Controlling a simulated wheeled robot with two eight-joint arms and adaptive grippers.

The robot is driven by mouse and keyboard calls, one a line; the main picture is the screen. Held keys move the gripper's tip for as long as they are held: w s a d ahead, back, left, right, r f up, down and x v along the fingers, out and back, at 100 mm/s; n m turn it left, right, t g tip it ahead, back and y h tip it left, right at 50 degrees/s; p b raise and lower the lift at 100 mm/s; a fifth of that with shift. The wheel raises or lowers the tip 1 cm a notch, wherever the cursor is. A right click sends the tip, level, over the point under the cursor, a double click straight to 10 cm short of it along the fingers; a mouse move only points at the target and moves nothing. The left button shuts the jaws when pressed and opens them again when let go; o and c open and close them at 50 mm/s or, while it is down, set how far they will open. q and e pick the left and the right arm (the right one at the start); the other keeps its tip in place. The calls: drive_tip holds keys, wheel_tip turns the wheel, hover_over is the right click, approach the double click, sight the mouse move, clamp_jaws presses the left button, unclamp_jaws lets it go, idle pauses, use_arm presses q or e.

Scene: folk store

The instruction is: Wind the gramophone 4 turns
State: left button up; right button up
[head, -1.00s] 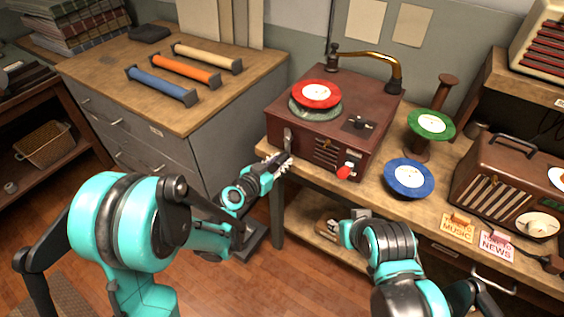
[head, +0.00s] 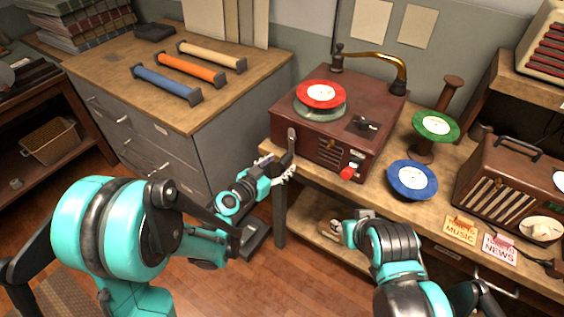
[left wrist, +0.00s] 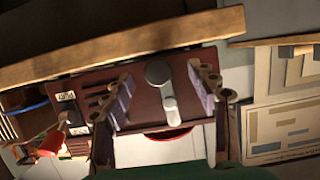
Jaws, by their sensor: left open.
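The gramophone (head: 310,150) is a dark red-brown box on the wooden bench, with a red record (head: 320,95) on its turntable and a brass tonearm (head: 375,57). Its grey crank (head: 291,139) is on the left side; in the left wrist view the crank (left wrist: 165,90) lies between the fingers, apart from both. My left gripper (head: 284,170) is open beside the crank, just off the bench's left end; its fingers also show in the left wrist view (left wrist: 163,108). A red knob (head: 348,173) is on the front. My right arm is low in front of the bench; its gripper (head: 357,222) is small, its fingers unclear.
A green record (head: 435,125) on a spool stand and a blue record (head: 412,178) are right of the gramophone. A radio (head: 512,185) and two small signs (head: 460,230) are further right. A grey cabinet (head: 160,150) with colored bars stands left.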

use_arm(q)
drive_tip(key=shift+p+v, duration=0.4)
drive_tip(key=shift+v, duration=2.6)
